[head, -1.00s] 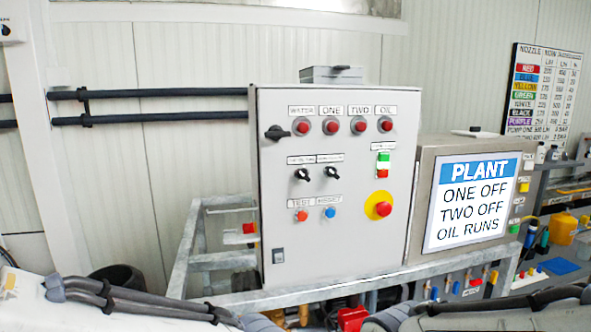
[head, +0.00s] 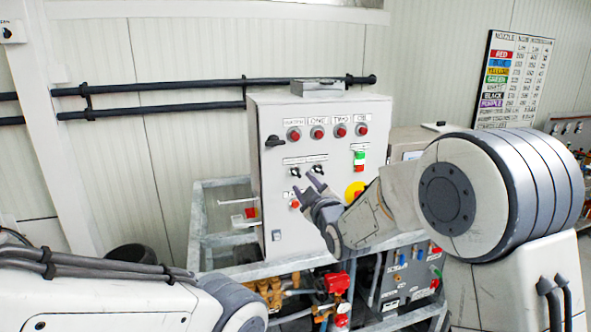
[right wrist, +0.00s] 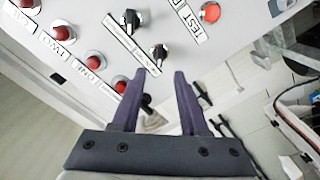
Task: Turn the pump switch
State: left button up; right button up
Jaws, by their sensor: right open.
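The grey control cabinet (head: 275,228) has two black rotary switches on its front, a left one (head: 295,171) and a right one (head: 317,169), under labels too small to read. They also show in the right wrist view, one (right wrist: 132,20) farther up and one (right wrist: 160,52) just beyond the fingertips. My right gripper (head: 305,187) is open and empty in front of the cabinet, just below the switches in the head view; its two purple fingers (right wrist: 160,74) are apart. I cannot tell whether they touch anything. My left gripper is out of view.
Red lamps (head: 317,132) line the cabinet top, with a black handle (head: 275,141) at left. A red test button (right wrist: 211,12) is nearby. A metal frame (head: 222,240) surrounds the cabinet.

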aim_at(296, 174)
jog(key=p+x, duration=0.2)
jog(key=x, duration=0.3)
jog(key=shift+w+r+p, duration=0.15)
jog(key=shift+w+p, duration=0.15)
jog(key=shift+p, duration=0.1)
jog(key=shift+w+a, duration=0.25)
jog(key=shift+w, duration=0.3)
grip_shut()
